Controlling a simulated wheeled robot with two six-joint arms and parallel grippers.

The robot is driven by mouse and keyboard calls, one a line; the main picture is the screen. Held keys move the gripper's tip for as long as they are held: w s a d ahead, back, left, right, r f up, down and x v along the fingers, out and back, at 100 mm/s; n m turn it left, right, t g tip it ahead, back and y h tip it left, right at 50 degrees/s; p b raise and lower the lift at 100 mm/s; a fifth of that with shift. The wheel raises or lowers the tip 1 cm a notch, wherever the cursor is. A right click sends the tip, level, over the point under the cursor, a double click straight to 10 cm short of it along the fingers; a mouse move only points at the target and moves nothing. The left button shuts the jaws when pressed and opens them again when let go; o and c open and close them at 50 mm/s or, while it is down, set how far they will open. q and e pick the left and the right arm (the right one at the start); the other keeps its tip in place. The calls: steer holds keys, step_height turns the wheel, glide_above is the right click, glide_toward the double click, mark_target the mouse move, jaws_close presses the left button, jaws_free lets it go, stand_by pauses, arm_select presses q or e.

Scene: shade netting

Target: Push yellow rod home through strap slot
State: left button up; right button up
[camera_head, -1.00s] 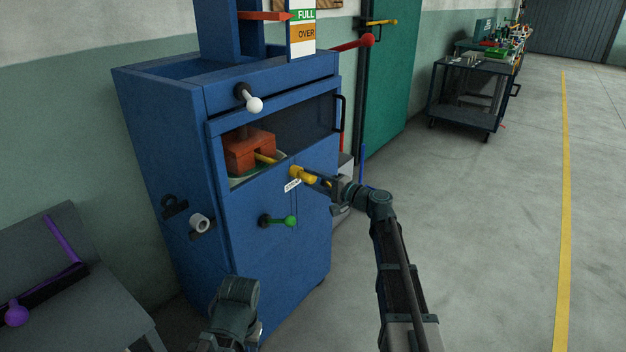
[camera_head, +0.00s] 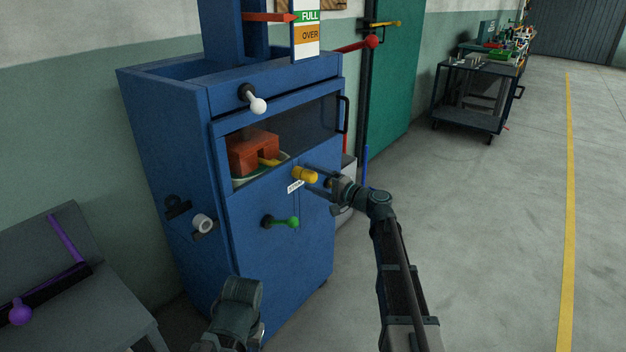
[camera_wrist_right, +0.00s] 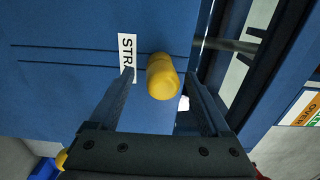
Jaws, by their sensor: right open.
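The yellow rod shows as a thick yellow knob (camera_head: 305,174) on the front of the blue cabinet, beside the white strap label (camera_head: 295,186). In the right wrist view the knob (camera_wrist_right: 162,77) stands out from the blue panel near two thin dark lines. A yellow piece (camera_head: 269,162) also shows inside the window, at the orange-red block (camera_head: 253,150). My right gripper (camera_head: 316,181) is open, with a finger on each side of the knob and gaps between; it also shows in the wrist view (camera_wrist_right: 160,80). The slot itself is hidden behind the knob. My left gripper's fingers are not seen.
A green-knobbed handle (camera_head: 282,222) sits below the knob, and a white-knobbed lever (camera_head: 256,104) above the window. A red-ended lever (camera_head: 371,41) juts out at the right. A grey bench (camera_head: 88,313) stands at left.

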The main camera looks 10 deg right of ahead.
steer(key=v, duration=1.3)
steer(key=shift+s+d, duration=0.25)
steer(key=s+a+f+n+g+h, duration=0.3)
steer(key=s+a+f+n+g, duration=0.3)
steer(key=s+a+f+g, duration=0.55)
steer(key=s+d+f+n+g+h, duration=0.15)
steer(key=s+f+n+h, duration=0.25)
steer(key=s+f+h, duration=0.6)
steer(key=s+a+n+g, duration=0.1)
steer(key=s+a+n, duration=0.3)
steer(key=s+a, duration=0.5)
step_height(320, 180, up, 31)
steer(key=w+a+p, duration=0.1)
steer(key=w+p, duration=0.1)
steer(key=p, duration=2.9)
steer(key=shift+w+a+p, duration=0.3)
steer(key=shift+a, duration=0.05)
